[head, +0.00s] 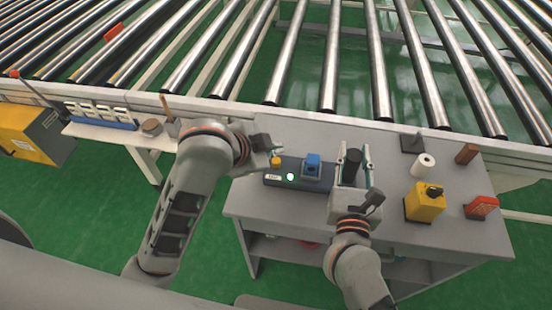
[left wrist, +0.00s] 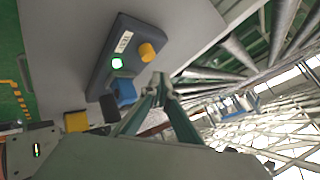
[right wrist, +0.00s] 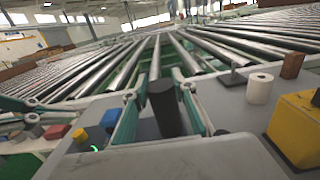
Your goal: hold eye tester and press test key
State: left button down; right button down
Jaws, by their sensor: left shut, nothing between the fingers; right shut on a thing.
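The eye tester (head: 301,185) is a dark box on the grey table. It has a white label, a lit green light (left wrist: 117,63), a yellow key (left wrist: 147,52) and a blue block (head: 312,166). A black upright cylinder (right wrist: 165,108) stands at its right end. My right gripper (head: 353,150) is shut on this cylinder, with a finger on each side. My left gripper (head: 277,153) is shut and empty, its tips close to the yellow key; I cannot tell whether they touch it. It also shows in the left wrist view (left wrist: 160,80).
On the right of the grey table (head: 395,232) stand a yellow box (head: 426,205), a white roll (head: 423,166), a brown block (head: 466,153) and a red item (head: 482,207). A roller conveyor (head: 330,60) runs behind. A shelf with a blue rack (head: 100,120) is at left.

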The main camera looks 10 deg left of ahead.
aim_at(275, 163)
pick_arm(q)
jog(key=shift+r, duration=1.95)
pick_arm(e)
jog(key=shift+r, duration=0.1)
jog(key=c, duration=1.6)
grip_release()
jog(key=shift+o, duration=0.2)
jog(key=shift+s, duration=0.1)
